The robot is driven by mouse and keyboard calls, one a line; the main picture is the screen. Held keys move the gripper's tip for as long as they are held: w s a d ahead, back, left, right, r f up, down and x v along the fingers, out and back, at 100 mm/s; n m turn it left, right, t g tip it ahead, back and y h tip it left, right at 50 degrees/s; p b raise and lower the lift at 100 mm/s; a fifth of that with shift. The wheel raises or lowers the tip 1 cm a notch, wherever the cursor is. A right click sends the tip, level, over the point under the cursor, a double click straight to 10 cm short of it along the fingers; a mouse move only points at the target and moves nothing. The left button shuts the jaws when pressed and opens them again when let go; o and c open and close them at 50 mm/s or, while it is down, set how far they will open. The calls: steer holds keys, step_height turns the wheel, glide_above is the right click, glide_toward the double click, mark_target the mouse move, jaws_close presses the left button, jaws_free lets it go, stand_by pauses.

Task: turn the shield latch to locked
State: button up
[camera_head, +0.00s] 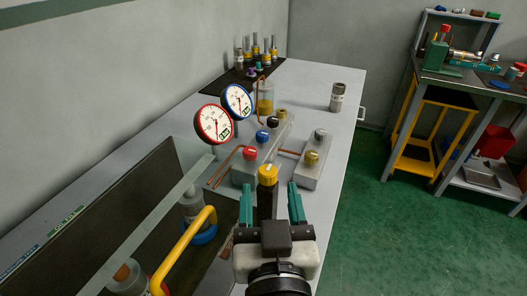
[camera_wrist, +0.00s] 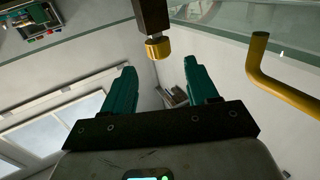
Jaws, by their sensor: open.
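A dark post with a yellow cap (camera_head: 267,174) stands at the right end of the clear shield (camera_head: 150,226); I take it to be the shield latch, though its marking is too small to read. The post and yellow cap also show at the top of the wrist view (camera_wrist: 158,47). My gripper (camera_head: 271,190) is open, with its two green fingers on either side of the post in the head view. In the wrist view my gripper (camera_wrist: 160,69) is empty, and the cap appears just beyond the fingertips. I see no clear contact.
The shield's yellow handle (camera_head: 183,250) is left of my gripper. Red-rimmed (camera_head: 213,124) and blue-rimmed (camera_head: 237,101) gauges, plus valve blocks with coloured knobs (camera_head: 262,136), stand behind. A grey cylinder (camera_head: 337,97) stands farther back. Green floor (camera_head: 390,220) to the right is clear.

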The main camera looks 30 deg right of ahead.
mark_target(272, 170)
steer(key=p+x, duration=0.1)
steer(key=x, duration=0.7)
steer(key=shift+w+d, duration=0.15)
steer(key=shift+w, duration=0.05)
steer(key=c, duration=0.9)
